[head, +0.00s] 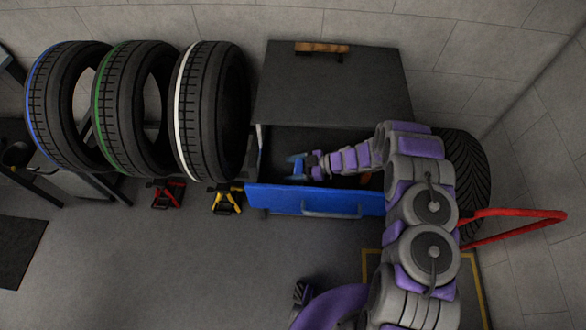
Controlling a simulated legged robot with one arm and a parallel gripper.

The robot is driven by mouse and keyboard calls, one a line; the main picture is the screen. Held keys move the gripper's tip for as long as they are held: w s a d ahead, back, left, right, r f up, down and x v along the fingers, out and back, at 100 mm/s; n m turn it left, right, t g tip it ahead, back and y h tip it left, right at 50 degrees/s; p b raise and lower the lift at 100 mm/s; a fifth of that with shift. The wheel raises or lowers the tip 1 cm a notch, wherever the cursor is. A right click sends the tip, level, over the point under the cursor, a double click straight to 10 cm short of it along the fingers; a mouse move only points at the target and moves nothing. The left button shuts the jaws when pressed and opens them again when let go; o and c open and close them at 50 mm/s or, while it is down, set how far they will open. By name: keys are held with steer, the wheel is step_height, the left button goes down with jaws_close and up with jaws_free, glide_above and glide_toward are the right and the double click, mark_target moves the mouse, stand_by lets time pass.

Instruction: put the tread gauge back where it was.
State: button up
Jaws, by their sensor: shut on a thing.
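My gripper (300,166) is over the left part of an open drawer, inside or just above it. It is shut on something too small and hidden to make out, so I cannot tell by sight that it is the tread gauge. Small blue parts show at the gripper's tip. The drawer has a blue front (270,199) with a handle and a dark interior, pulled out from a dark cabinet (330,90). An orange-brown thing (366,178) shows partly inside the drawer, behind my arm.
A wooden-looking bar (320,47) lies on the cabinet top. Three tyres (210,115) stand in a row at left. A red stand (166,194) and a yellow stand (226,200) are on the floor. A red tubular frame (510,213) is at right.

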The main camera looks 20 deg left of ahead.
steer(key=shift+d, duration=0.65)
steer(key=o, duration=0.9)
steer(key=shift+d, duration=0.2)
steer(key=o, duration=0.3)
steer(key=shift+a, duration=0.4)
steer(key=shift+a+f, duration=0.15)
steer(key=shift+a, duration=0.2)
steer(key=shift+w+d+r, duration=0.1)
steer(key=shift+d+r, duration=0.2)
steer(key=p+v, duration=0.1)
steer(key=v, duration=0.6)
steer(key=shift+d, duration=0.2)
steer(key=shift+d, duration=0.2)
steer(key=shift+r, duration=0.1)
